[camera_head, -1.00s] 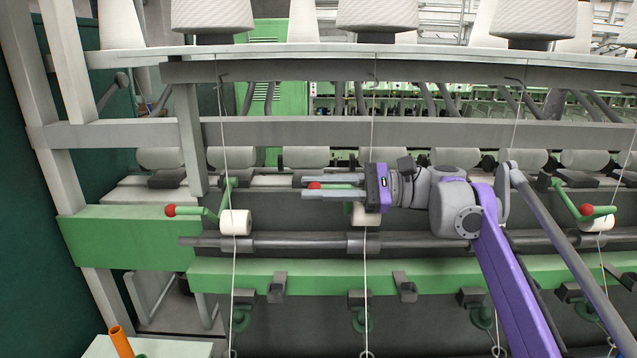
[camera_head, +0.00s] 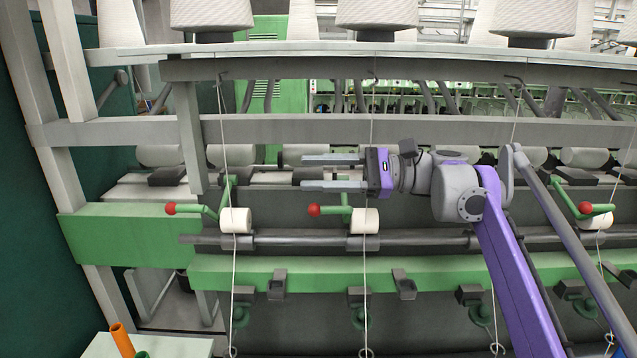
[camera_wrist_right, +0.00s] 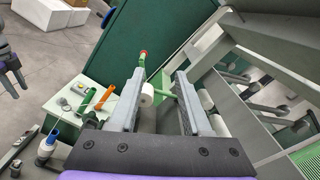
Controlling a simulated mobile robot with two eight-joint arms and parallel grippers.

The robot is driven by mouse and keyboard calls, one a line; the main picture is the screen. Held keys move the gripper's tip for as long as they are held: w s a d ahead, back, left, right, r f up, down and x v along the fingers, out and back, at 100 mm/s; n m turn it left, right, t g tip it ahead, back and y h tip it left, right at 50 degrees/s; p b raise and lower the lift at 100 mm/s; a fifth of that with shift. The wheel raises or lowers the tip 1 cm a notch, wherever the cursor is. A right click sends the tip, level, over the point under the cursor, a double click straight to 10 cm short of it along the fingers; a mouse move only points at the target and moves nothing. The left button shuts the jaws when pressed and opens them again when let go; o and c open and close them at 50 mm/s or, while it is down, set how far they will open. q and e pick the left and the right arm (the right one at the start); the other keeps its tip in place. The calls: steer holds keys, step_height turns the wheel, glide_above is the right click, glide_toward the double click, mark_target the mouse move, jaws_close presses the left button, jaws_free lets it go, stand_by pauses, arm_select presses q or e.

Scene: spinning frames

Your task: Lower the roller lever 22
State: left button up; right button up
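The middle roller lever has a red ball (camera_head: 314,210), a green arm (camera_head: 335,210) and a white roller (camera_head: 364,221) at the grey bar. Its ball stands about level with the ball of the left lever (camera_head: 170,209). My right gripper (camera_head: 332,172) is above the middle lever, pointing left, with its two fingers apart and nothing between them. In the right wrist view the open fingers (camera_wrist_right: 158,98) frame a red ball (camera_wrist_right: 143,53) and a white roller; I cannot tell which lever these belong to. A dark gripper-like part (camera_wrist_right: 10,65) at the left edge there may be my left gripper.
The grey bar (camera_head: 300,241) and green rail (camera_head: 330,270) run across below the levers. White threads hang down in front. A third lever (camera_head: 585,209) is at the right. A small table (camera_wrist_right: 85,100) with orange and green tubes stands at the left end.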

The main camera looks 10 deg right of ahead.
arm_select(q)
steer(key=shift+w+r+p, duration=0.35)
steer(key=shift+r, duration=0.3)
steer(key=shift+w+r+p, duration=0.35)
steer(key=shift+r, duration=0.25)
arm_select(e)
step_height(320, 180, up, 8)
steer(key=shift+f, duration=0.25)
steer(key=shift+f, duration=0.1)
steer(key=s+a+f+n+h, duration=0.1)
steer(key=s+a+f+h, duration=0.15)
steer(key=f, duration=0.45)
steer(key=s+a+f+n+h, duration=0.1)
steer(key=s+f+h, duration=0.15)
steer(key=f, duration=0.35)
steer(key=s+d+f+n+t+h, duration=0.1)
steer(key=s+d+f+n+h, duration=0.2)
steer(key=f, duration=0.9)
steer(key=s+d+f+n+t+h, duration=0.1)
steer(key=s+d+f+n+h, duration=0.3)
steer(key=s+f, duration=0.5)
steer(key=s+d+f+n+h, duration=0.3)
steer(key=s+f+n+h, duration=0.1)
steer(key=f, duration=1)
steer(key=shift+s+d+f+t+h, duration=0.15)
steer(key=shift+s+f+t+h, duration=0.25)
steer(key=shift+s+h, duration=0.6)
